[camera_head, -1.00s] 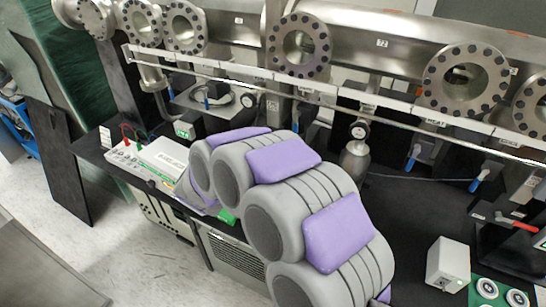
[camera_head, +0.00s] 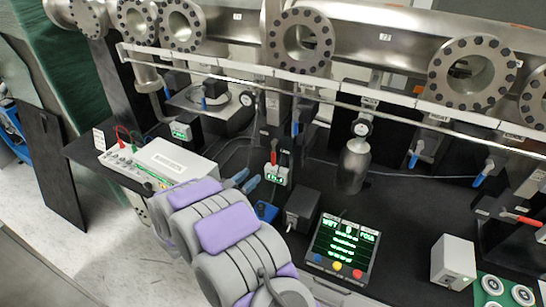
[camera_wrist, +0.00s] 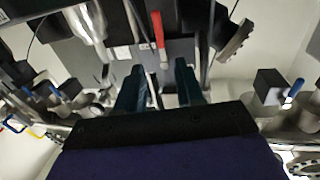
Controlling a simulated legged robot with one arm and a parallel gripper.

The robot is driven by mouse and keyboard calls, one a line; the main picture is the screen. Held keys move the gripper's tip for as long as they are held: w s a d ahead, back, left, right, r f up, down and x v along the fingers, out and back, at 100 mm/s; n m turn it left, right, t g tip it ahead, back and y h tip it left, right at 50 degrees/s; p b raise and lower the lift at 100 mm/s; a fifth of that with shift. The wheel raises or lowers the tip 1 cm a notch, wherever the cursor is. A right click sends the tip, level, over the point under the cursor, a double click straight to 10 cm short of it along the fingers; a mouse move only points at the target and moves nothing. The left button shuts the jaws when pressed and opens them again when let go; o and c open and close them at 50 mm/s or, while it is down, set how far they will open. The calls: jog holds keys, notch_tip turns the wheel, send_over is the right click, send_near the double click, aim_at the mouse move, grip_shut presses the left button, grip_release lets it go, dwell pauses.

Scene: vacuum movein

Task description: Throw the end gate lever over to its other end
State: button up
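A red-handled lever (camera_head: 273,158) stands upright at the middle of the bench, above a small green-lit display (camera_head: 277,175). A red handle (camera_wrist: 158,30) also shows upright in the wrist view, ahead of the fingers and between their lines. Another red lever (camera_head: 522,219) lies nearly flat at the right edge. No readable label shows which one is the end gate lever. My gripper (camera_head: 243,181) is left of the middle red lever, apart from it. Its two fingers are spread and empty; the wrist view shows the gap between them (camera_wrist: 159,90).
Several blue-handled levers (camera_head: 414,159) hang under the flanged pipe (camera_head: 370,40). A white rail (camera_head: 330,82) runs across above the bench. A lit control panel (camera_head: 342,247), a black box (camera_head: 302,208) and a white instrument (camera_head: 160,165) stand on the bench.

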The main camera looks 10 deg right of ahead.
aim_at(273, 155)
jog(key=b+x, duration=0.2)
jog(key=x, duration=1.1)
jog(key=shift+w+d, duration=0.15)
jog(key=shift+w, duration=0.1)
grip_shut()
